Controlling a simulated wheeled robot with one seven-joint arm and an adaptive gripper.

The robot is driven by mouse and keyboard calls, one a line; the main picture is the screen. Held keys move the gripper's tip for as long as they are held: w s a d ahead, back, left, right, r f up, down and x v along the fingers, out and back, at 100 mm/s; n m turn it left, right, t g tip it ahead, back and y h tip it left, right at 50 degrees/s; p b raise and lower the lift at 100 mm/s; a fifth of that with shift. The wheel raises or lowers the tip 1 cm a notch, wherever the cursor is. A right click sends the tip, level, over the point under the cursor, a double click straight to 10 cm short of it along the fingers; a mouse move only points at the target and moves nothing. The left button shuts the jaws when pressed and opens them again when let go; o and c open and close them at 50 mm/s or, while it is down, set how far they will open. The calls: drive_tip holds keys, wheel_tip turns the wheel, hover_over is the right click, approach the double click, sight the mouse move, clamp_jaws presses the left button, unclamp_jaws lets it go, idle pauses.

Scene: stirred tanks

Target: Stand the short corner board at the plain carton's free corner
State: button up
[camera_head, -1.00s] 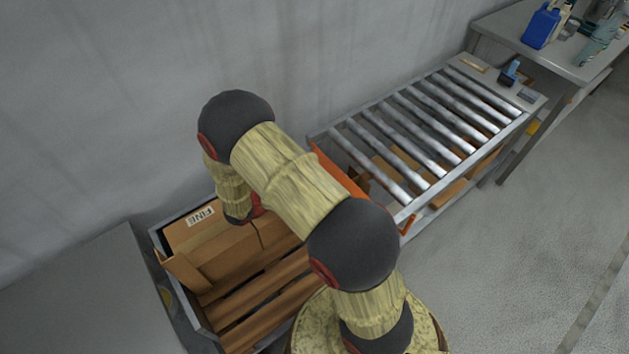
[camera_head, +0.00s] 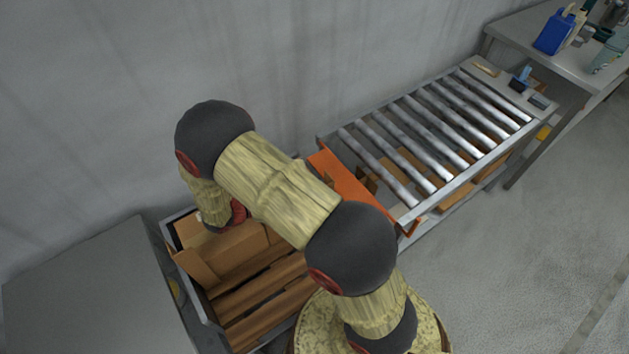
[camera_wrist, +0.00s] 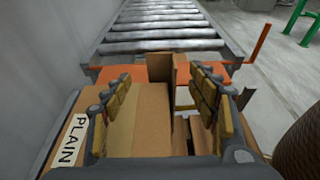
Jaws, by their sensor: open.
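The plain carton (camera_wrist: 136,122) fills the middle of the wrist view, its PLAIN label at left. It also shows in the head view (camera_head: 233,243), partly behind my arm. A short brown angled board, seemingly the corner board (camera_wrist: 160,68), stands upright near the carton's far right corner in the wrist view; I cannot tell whether it touches. My gripper (camera_wrist: 163,92) is open, its fingers left and right above the carton. The board shows between and beyond the fingertips, not gripped. My gripper is hidden by my arm in the head view.
A slatted pallet in a grey-edged frame (camera_head: 205,325) lies under the carton. Another upright brown piece (camera_head: 195,268) stands at its left. An orange plate (camera_head: 345,180) borders the roller conveyor (camera_head: 430,140). A grey table (camera_head: 90,290) stands left, the wall behind.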

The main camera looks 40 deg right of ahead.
drive_tip(key=v, duration=0.3)
drive_tip(key=shift+a+r, duration=0.2)
drive_tip(key=shift+r, duration=0.1)
drive_tip(key=s+a+r+m+t+y, duration=0.2)
drive_tip(key=s+r+m+y, duration=0.3)
drive_tip(key=r, duration=0.4)
drive_tip(key=s+a+r+m+t+y, duration=0.2)
drive_tip(key=s+a+r+m+y, duration=0.2)
drive_tip(key=r, duration=0.6)
drive_tip(key=s+a+r+m+t+y, duration=0.2)
drive_tip(key=s+a+r+m+y, duration=0.2)
drive_tip(key=s+r+m, duration=0.3)
wheel_tip(320, 180, up, 3)
drive_tip(key=shift+a+r+m+y, duration=0.15)
drive_tip(key=shift+m+y, duration=0.55)
drive_tip(key=shift+y, duration=0.1)
drive_tip(key=shift+s, duration=0.15)
